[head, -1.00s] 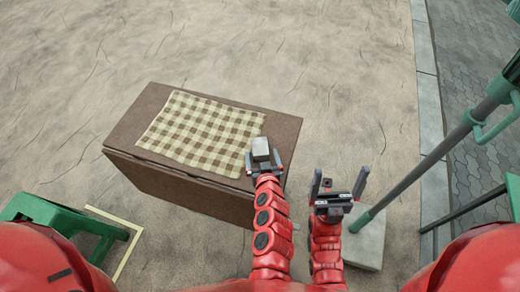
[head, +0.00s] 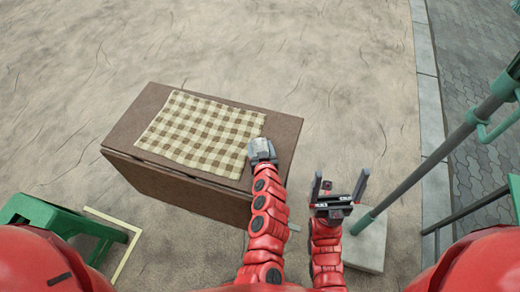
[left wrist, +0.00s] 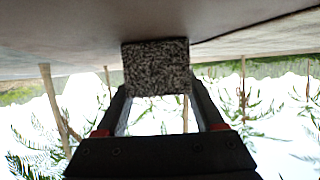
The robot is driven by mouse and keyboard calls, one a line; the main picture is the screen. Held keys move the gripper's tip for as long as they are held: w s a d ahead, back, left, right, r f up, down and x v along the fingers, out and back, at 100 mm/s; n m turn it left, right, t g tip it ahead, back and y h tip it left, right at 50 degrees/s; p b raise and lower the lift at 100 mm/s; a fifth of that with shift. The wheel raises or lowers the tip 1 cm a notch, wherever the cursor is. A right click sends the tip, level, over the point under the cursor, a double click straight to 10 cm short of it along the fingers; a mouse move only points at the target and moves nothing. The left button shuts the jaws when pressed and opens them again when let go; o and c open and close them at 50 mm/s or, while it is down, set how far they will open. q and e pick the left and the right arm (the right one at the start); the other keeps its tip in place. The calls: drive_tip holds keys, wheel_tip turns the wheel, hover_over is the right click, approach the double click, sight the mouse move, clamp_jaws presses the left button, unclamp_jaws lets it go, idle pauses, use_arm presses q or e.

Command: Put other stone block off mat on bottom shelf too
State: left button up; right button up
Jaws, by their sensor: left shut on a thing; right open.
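My left gripper (head: 262,150) is shut on a stone block (left wrist: 157,67), over the right end of the brown table (head: 278,128). In the left wrist view the block is speckled grey and sits between the two fingers. In the head view the gripper hides much of it. The checkered mat (head: 200,128) lies flat on the table top, just left of the gripper. Whether the block touches the table is unclear. My right gripper (head: 338,185) is open and empty, right of the table. The bottom shelf cannot be made out.
A green stool-like object (head: 50,218) stands at the lower left, near a pale yellow strip on the ground. A grey pole (head: 430,160) rises from a pale block-shaped base (head: 365,243) at the right. The sandy ground beyond the table is clear.

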use_arm(q)
clamp_jaws()
drive_tip(key=shift+r, duration=0.1)
